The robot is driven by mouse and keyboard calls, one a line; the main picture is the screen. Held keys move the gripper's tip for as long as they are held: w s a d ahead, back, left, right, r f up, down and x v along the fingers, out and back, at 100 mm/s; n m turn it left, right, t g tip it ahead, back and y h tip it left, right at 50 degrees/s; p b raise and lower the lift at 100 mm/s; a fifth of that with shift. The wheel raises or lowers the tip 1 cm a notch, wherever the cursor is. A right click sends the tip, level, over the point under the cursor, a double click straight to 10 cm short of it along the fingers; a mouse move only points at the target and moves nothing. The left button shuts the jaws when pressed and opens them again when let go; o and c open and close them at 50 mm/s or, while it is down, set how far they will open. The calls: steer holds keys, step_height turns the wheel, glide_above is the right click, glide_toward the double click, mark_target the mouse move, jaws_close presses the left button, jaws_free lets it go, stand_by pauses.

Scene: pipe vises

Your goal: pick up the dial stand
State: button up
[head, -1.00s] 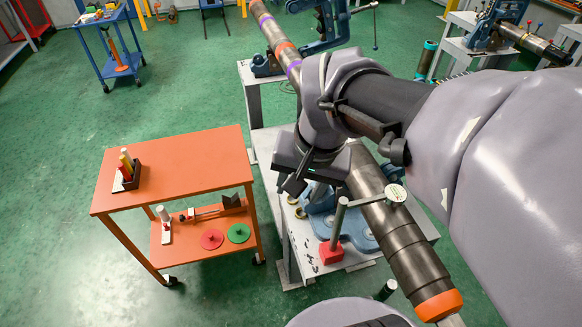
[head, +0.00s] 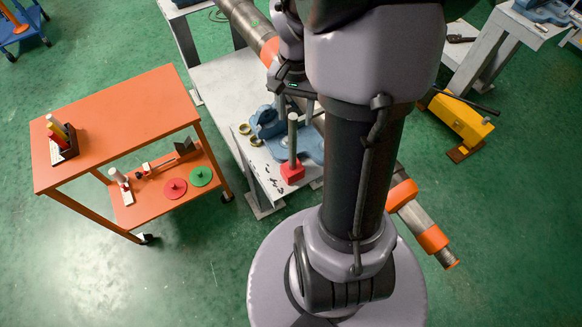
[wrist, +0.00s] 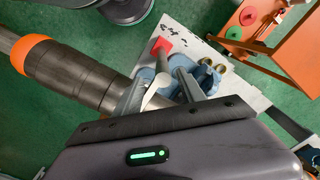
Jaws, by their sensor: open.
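The dial stand has a red block base (head: 292,172) and an upright grey post (head: 292,138). It stands on the near end of the grey bench, beside the blue vise (head: 268,122). The wrist view shows the red base (wrist: 161,45) beyond the fingertips. A pale, flat part, which looks like the dial, shows between the fingers there. My gripper (wrist: 163,74) is open above the stand, its two fingers apart. I cannot tell whether either finger touches it.
A dark pipe with an orange band (wrist: 38,52) runs through the vise close beside the stand. Brass rings (head: 250,135) and small dark bits lie on the bench. An orange cart (head: 120,110) stands to the left, with green floor between.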

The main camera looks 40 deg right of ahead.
mark_target(293, 129)
steer(key=f+b, duration=0.1)
steer(key=f, duration=0.1)
steer(key=f+b, duration=0.1)
steer(key=f, duration=0.1)
steer(key=f+b, duration=0.1)
steer(key=f, duration=0.1)
steer(key=shift+w+a+f, duration=0.2)
steer(key=shift+a, duration=0.05)
steer(key=shift+r, duration=0.1)
jaws_close()
stand_by(0.9)
